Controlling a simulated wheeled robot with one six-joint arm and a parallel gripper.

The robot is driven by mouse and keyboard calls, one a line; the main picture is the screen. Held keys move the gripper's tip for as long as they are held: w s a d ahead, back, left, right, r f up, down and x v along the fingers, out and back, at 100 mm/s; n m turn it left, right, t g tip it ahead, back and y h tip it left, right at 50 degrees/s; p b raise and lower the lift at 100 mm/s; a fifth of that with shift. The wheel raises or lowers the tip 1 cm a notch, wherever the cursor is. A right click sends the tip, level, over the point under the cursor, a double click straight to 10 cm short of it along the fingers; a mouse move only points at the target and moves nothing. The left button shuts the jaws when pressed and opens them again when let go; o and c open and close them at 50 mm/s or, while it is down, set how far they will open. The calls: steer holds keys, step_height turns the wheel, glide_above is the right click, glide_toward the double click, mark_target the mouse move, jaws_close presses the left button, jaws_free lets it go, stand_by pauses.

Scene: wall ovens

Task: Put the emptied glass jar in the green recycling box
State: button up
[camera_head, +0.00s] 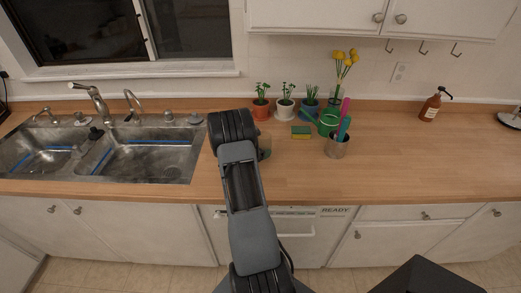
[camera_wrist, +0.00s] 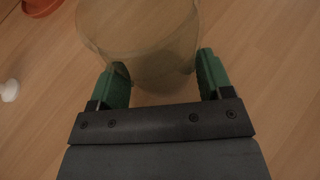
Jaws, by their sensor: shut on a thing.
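My gripper (camera_wrist: 163,76) shows in the wrist view with its two green finger pads on either side of a clear, faintly yellowish glass jar (camera_wrist: 140,38). It is shut on the jar, which looks empty. In the head view my arm covers most of the gripper, and a small part of the jar (camera_head: 265,146) shows at its right side, over the wooden counter. I cannot tell whether the jar touches the counter.
The double sink (camera_head: 150,150) is to the left. Behind and right on the counter (camera_head: 420,160) are potted plants (camera_head: 285,105), a sponge (camera_head: 301,132), a green watering can (camera_head: 327,122), a utensil cup (camera_head: 337,147) and a soap bottle (camera_head: 431,106). The right counter is mostly clear.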

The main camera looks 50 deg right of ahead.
steer(key=shift+f, duration=0.2)
steer(key=o, duration=1)
steer(key=shift+r, duration=0.1)
